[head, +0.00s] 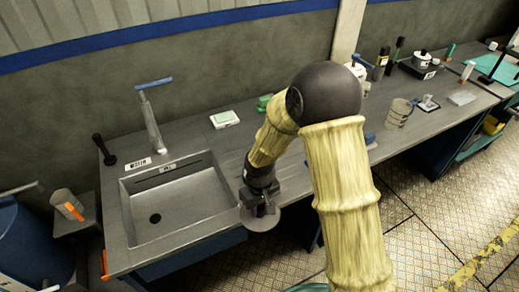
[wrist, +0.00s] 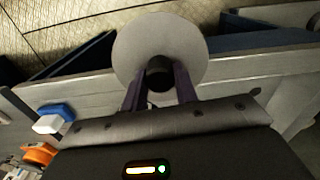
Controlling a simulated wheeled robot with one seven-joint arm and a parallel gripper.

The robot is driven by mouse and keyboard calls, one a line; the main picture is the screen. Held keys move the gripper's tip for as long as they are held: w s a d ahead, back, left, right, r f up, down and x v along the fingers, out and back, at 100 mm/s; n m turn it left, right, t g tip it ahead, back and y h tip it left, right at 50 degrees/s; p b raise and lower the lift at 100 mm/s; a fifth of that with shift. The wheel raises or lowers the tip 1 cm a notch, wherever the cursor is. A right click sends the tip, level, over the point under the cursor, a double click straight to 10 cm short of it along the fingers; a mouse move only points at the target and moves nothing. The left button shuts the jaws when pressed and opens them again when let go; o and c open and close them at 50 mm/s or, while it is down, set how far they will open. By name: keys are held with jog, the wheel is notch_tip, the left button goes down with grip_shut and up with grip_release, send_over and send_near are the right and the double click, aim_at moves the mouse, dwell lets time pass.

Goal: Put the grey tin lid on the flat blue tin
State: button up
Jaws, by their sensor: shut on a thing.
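My gripper (head: 262,208) is shut on the dark knob of the grey tin lid (head: 265,219). The lid is a flat, round grey disc, held near the counter's front edge, just right of the sink. In the wrist view my gripper (wrist: 159,80) has both fingers on the knob, and the lid (wrist: 185,45) shows beyond them, partly over the edge. No flat blue tin is clearly seen. A small blue thing (head: 370,138) shows beside my arm, partly hidden. The wrist view has a blue and white block (wrist: 55,112) at left; I cannot tell if it is the tin.
The steel sink (head: 178,200) is left of my gripper, with a tap (head: 152,118) behind it. A striped mug (head: 399,114) and several bottles stand farther right. My arm hides the middle counter.

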jog(key=w+d+f+m, duration=0.2)
jog(key=d+f, duration=0.3)
jog(key=d, duration=0.5)
jog(key=w+d+f+m, duration=0.3)
jog(key=d+f+m, duration=0.2)
jog(key=d, duration=0.4)
jog(key=shift+w+d+f, duration=0.2)
jog(key=shift+d+f, duration=0.2)
jog(key=shift+f, duration=0.25)
jog(key=shift+w+d, duration=0.1)
